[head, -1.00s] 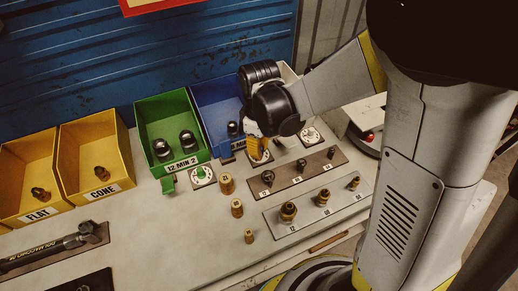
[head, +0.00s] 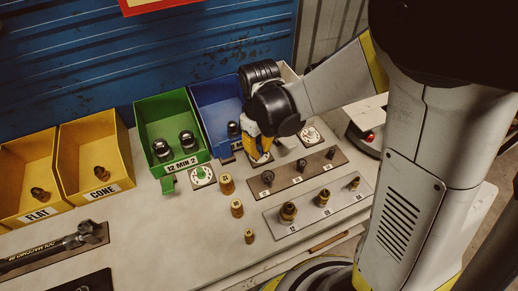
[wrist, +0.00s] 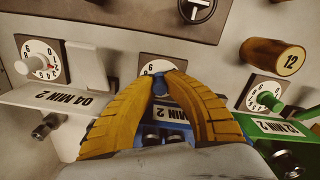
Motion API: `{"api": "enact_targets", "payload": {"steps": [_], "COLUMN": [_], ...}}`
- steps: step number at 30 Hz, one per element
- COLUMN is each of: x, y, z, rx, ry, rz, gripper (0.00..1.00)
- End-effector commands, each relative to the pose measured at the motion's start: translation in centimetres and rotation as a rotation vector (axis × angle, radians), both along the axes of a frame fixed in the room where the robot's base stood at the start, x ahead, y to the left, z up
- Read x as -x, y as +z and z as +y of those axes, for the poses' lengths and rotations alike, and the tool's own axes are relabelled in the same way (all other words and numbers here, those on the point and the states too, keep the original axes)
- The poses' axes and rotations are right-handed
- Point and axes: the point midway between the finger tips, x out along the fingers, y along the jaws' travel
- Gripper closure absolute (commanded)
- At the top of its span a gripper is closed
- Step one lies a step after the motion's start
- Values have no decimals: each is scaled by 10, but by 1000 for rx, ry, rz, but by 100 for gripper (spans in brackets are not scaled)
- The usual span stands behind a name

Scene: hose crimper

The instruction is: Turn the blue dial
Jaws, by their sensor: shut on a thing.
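The blue dial (wrist: 158,71) shows in the wrist view on a white numbered plate, in front of the blue bin. My gripper (wrist: 162,82) has its two yellow fingers around the dial's knob, one on each side, shut on it. In the head view my gripper (head: 259,157) reaches down to the dial's plate, and its fingers hide the knob. Most of the plate's numbers are covered in the wrist view.
The green dial (head: 202,175) sits to the left in the head view, by the green bin (head: 167,112). A white dial (head: 311,135) is to the right. Brass fittings (head: 226,184) and fitting racks (head: 316,207) stand in front. The blue bin (head: 214,98) is close behind my gripper.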

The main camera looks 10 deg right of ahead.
Motion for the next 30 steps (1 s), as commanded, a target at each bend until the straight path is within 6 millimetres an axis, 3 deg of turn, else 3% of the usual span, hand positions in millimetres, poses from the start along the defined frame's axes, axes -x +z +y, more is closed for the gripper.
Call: {"api": "enact_targets", "payload": {"steps": [5,6,7,17,23,30], "x": [2,2,2,1,2,1], "y": [0,0,0,3,32,86], "z": [-1,-1,-1,0,-1,-1], "rx": [3,3,3,1,1,2], "ry": [0,0,0,1,1,1], "rz": [4,4,4,2,2,2], "gripper": [100,78,74,74,74,74]}}
